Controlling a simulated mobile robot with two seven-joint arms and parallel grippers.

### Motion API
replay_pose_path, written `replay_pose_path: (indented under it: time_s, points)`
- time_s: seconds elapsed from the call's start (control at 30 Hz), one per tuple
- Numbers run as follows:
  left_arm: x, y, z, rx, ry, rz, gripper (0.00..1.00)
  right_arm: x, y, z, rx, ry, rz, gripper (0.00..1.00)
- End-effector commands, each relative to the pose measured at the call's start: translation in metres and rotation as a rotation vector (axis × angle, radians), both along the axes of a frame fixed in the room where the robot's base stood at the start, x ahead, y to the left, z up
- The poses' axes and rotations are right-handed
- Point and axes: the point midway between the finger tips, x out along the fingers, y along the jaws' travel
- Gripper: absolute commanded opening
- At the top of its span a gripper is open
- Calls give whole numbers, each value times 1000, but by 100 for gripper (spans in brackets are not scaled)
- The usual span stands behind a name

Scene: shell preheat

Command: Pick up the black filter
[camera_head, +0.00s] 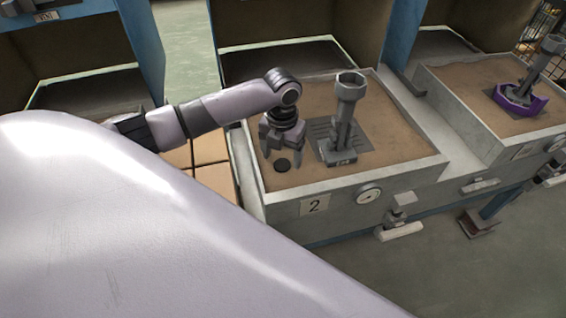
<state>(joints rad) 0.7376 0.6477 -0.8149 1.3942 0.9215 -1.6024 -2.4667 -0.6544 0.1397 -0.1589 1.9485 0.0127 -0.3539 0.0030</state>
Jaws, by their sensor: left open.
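The black filter (282,165) is a small dark disc lying on the sandy top of the box marked 2 (314,206). My left gripper (281,158) is open and points down just above the filter, with its fingers on either side of it in the picture. I cannot tell whether a finger touches it. My right gripper is not in view.
A grey upright tool (345,118) stands on a dark plate just right of the gripper. A second sand-topped box (468,100) at right holds a purple ring piece (517,103) with another grey tool. Blue-framed bins stand behind.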

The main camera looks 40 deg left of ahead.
Motion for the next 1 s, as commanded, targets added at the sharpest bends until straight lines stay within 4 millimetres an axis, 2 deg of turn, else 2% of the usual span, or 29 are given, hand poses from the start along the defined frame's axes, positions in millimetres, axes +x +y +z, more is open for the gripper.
replay_pose_path:
  time_s: [0.03, 0.17, 0.43, 0.6, 0.63, 1.0]
  points:
    - [0, -1, -9, 0, 1, 1, 76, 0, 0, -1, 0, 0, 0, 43]
    - [0, 0, -22, 0, 0, 0, 76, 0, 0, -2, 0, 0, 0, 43]
    - [0, 0, -24, 1, -2, -1, 76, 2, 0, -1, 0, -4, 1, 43]
    - [0, 0, -23, 1, -2, 0, 20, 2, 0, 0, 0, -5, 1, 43]
    - [0, 0, -23, 1, -2, 0, 16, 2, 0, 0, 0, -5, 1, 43]
    - [0, 0, -20, 1, -3, 0, 16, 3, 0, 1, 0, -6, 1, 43]
